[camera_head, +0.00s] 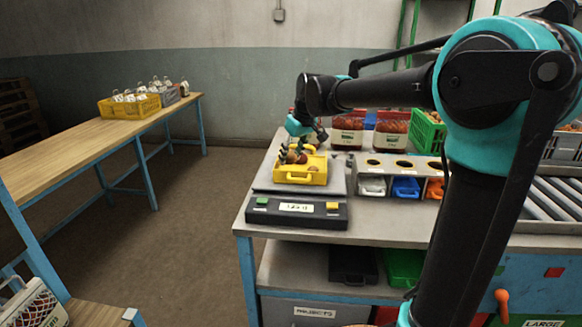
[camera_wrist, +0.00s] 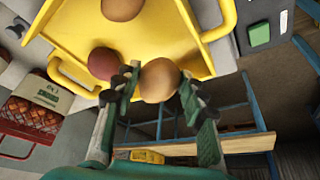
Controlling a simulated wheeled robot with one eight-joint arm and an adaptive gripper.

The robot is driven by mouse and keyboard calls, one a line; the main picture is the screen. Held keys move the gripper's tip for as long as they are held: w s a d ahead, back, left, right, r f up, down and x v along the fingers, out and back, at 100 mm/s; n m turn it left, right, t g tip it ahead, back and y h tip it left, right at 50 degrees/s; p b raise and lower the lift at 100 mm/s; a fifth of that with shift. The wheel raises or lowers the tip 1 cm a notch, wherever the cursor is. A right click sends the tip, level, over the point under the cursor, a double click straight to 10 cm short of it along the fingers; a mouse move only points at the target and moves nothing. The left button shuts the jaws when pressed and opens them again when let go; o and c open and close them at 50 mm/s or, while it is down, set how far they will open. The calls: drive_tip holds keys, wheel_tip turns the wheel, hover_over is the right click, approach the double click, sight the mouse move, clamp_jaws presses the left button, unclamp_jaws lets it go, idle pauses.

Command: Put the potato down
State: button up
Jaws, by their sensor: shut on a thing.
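My gripper (camera_wrist: 158,95) is shut on a tan potato (camera_wrist: 159,80), with one finger on each side of it in the wrist view. In the head view my gripper (camera_head: 303,140) is over the yellow tray (camera_head: 317,177), which sits on the scale (camera_head: 297,208). The wrist view shows the yellow tray (camera_wrist: 170,35) with another tan potato (camera_wrist: 122,8) and a reddish potato (camera_wrist: 104,63) in it. I cannot tell whether the held potato touches the tray.
Filled sacks (camera_head: 347,132) stand behind the scale, with a green crate (camera_head: 428,131) to their right. A holder with white, blue and orange scoops (camera_head: 405,187) is right of the scale. A wooden table (camera_head: 90,133) with a yellow crate (camera_head: 128,107) is at left.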

sight(291, 164)
drive_tip(key=shift+f, duration=2.05)
drive_tip(key=shift+f, duration=0.15)
drive_tip(key=o, duration=0.9)
drive_tip(key=v, duration=1.2)
drive_tip(key=shift+s, duration=0.15)
